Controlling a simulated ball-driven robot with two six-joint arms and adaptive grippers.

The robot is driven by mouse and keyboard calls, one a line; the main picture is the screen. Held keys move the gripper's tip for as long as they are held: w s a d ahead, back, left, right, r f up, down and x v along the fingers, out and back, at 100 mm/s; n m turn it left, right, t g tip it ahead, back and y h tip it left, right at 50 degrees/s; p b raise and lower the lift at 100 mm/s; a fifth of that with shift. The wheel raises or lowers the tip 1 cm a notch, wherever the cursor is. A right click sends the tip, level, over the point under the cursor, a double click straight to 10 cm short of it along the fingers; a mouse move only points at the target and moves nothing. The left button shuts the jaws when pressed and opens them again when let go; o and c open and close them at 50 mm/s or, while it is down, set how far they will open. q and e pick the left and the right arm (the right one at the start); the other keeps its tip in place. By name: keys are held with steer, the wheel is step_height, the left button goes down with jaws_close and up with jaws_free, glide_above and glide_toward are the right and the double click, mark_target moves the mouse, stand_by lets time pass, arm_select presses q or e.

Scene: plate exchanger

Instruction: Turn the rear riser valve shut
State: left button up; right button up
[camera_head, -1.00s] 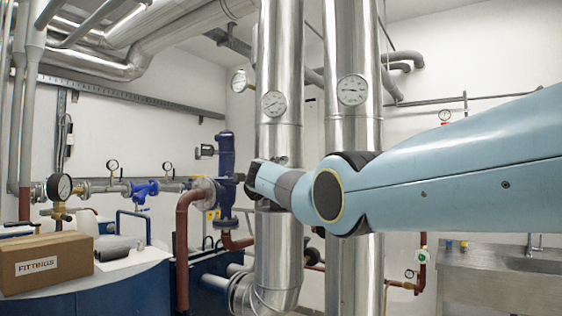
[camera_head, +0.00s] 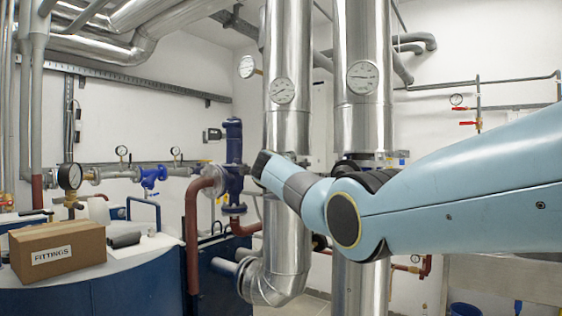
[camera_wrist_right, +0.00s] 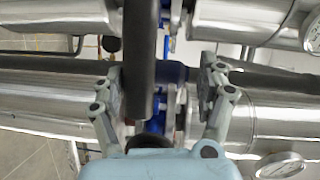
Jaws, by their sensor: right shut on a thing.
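Two silver risers, the left (camera_head: 289,131) and the right (camera_head: 361,115), stand upright in the head view. My right arm crosses in front of both, and its jaws are hidden there. In the right wrist view both risers lie sideways, and a blue valve body (camera_wrist_right: 155,112) shows at the lower one (camera_wrist_right: 60,105). I cannot tell for certain which riser is the rear one. My left gripper is out of view.
A fittings box (camera_head: 57,250) sits on a blue tank (camera_head: 130,286) at the left. A red-brown pipe (camera_head: 191,240) and a blue fitting (camera_head: 234,165) stand left of the risers. Dial gauges (camera_head: 283,90) project from the risers. A blue bucket (camera_head: 465,310) is low at the right.

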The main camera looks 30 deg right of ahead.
steer(key=p+v, duration=0.2)
steer(key=v, duration=1)
steer(key=shift+r+p, duration=0.3)
steer(key=shift+r, duration=0.05)
steer(key=shift+d, duration=0.15)
stand_by(0.3)
